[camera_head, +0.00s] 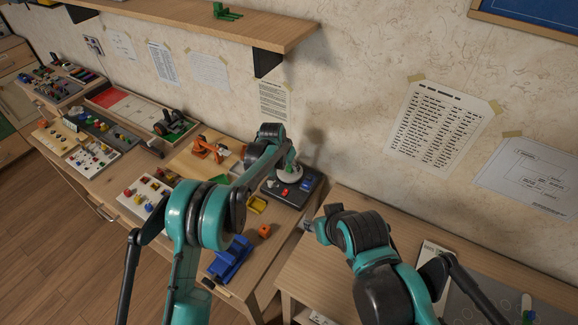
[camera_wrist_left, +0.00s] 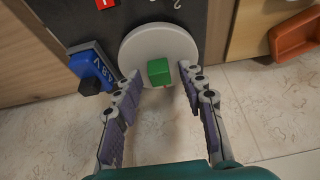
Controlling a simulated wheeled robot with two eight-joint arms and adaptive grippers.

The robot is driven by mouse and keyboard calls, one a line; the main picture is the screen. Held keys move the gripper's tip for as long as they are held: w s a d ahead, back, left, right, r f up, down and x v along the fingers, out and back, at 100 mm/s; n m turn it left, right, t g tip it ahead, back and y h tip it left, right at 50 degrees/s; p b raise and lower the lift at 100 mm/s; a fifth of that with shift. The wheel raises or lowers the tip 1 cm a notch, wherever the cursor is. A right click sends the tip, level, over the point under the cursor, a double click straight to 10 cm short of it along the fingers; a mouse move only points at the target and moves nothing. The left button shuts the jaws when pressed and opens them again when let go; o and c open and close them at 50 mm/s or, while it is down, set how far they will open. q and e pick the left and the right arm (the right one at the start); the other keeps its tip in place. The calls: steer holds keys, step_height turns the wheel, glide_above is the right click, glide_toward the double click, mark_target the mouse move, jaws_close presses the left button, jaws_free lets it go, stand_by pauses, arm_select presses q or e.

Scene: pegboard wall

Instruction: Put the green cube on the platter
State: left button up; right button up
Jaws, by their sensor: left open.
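The green cube (camera_wrist_left: 158,72) rests on the round white platter (camera_wrist_left: 159,40), close to its near rim in the left wrist view. The platter also shows in the head view (camera_head: 289,174), on a dark board on the table; I cannot make out the cube there. My left gripper (camera_wrist_left: 160,78) is open, with one finger on each side of the cube and visible gaps between. In the head view the left gripper (camera_head: 288,163) reaches down at the platter. My right arm (camera_head: 365,235) is at the lower right; its fingers are not clear.
A blue block with letters (camera_wrist_left: 90,68) stands left of the platter in the wrist view. A blue toy vehicle (camera_head: 230,259), an orange block (camera_head: 265,231) and a yellow tray (camera_head: 257,205) lie nearby. The wall (camera_head: 350,110) is close behind.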

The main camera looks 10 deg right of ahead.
arm_select(q)
steer(key=shift+r, duration=0.45)
steer(key=p+v, duration=0.3)
steer(key=v, duration=0.8)
steer(key=s+a+r+n+t+y, duration=0.1)
steer(key=s+a+r+n, duration=0.1)
steer(key=s+a+r, duration=0.55)
steer(key=s+a+r+n+t, duration=0.15)
steer(key=s+a+r, duration=0.3)
steer(key=a, duration=0.65)
steer(key=s+a+f+n+y, duration=0.1)
steer(key=s+a+n, duration=0.1)
steer(key=s+a, duration=0.5)
steer(key=s+a+f+n+t+y, duration=0.1)
steer(key=s+a+n, duration=0.2)
steer(key=s+a, duration=0.5)
steer(key=s, duration=0.4)
steer(key=shift+s+f, duration=0.2)
steer(key=shift+f, duration=0.05)
steer(key=shift+n+t, duration=0.25)
